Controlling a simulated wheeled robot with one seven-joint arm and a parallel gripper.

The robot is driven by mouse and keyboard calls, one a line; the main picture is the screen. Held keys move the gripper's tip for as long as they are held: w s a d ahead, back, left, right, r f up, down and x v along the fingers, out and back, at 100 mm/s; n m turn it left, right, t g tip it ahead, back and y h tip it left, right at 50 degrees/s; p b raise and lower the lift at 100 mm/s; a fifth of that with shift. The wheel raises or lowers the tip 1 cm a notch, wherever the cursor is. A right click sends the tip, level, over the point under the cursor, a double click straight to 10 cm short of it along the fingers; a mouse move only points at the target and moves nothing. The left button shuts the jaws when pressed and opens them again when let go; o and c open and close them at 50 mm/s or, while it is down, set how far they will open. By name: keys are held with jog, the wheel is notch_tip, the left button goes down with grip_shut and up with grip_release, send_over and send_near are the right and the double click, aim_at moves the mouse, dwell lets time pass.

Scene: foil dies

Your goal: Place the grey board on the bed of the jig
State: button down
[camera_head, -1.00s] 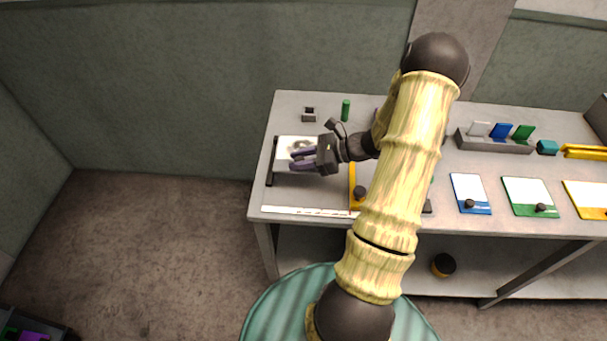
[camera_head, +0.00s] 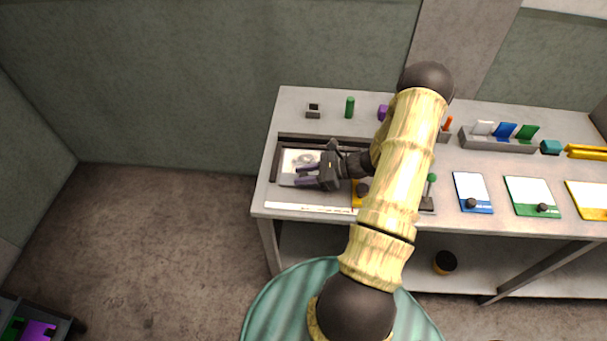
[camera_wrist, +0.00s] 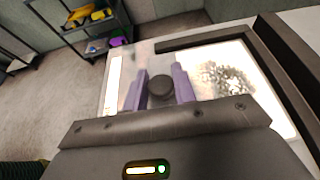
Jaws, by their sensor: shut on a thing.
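The grey board (camera_head: 290,157), pale with a grey leafy pattern, is at the left end of the table. It also shows in the wrist view (camera_wrist: 202,62). My gripper (camera_head: 308,174) is shut on the board's dark round knob (camera_wrist: 160,88), between two purple fingers. The jig (camera_head: 276,162) has a dark frame that runs along the board's back and left sides in the head view. The frame also shows in the wrist view (camera_wrist: 285,75). The board lies within the frame's outline. I cannot tell whether it touches the bed, which is mostly hidden.
A white ruler-like strip (camera_head: 310,208) lies along the front edge. A green cylinder (camera_head: 350,107) and a small grey block (camera_head: 313,111) stand behind the jig. Blue (camera_head: 472,193) and green (camera_head: 531,196) boards with knobs lie to the right. My arm hides the table's middle.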

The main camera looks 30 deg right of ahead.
jog(key=shift+f, duration=0.2)
jog(key=c, duration=1.1)
grip_release()
jog(key=shift+c, duration=0.2)
jog(key=b+v, duration=0.2)
jog(key=v, duration=1)
jog(key=shift+a, duration=0.1)
